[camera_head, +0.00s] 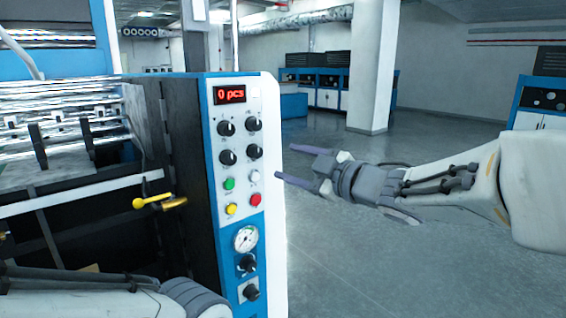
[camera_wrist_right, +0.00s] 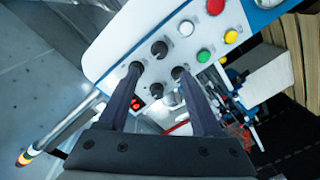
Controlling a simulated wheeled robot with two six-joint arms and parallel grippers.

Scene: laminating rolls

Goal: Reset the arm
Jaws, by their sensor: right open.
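My right gripper (camera_head: 291,164) is open and empty, with its two fingers apart and pointing left towards the control panel (camera_head: 275,118) of the machine. In the head view it hangs just right of the panel's edge. In the right wrist view the gripper (camera_wrist_right: 158,72) shows its two dark fingers spread, with the panel's knobs and coloured buttons beyond them. Nothing is between the fingers. I cannot tell the exact gap to the panel. Part of my left arm shows at the bottom left of the head view, but its gripper is out of view.
The panel has a red display (camera_head: 230,94) reading "0 pcs", black knobs, a green button (camera_head: 229,184), a red button (camera_head: 255,199) and a gauge (camera_head: 245,238). A yellow lever (camera_head: 153,200) sticks out at left. Open floor (camera_head: 400,270) lies right; a white pillar (camera_head: 372,65) stands behind.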

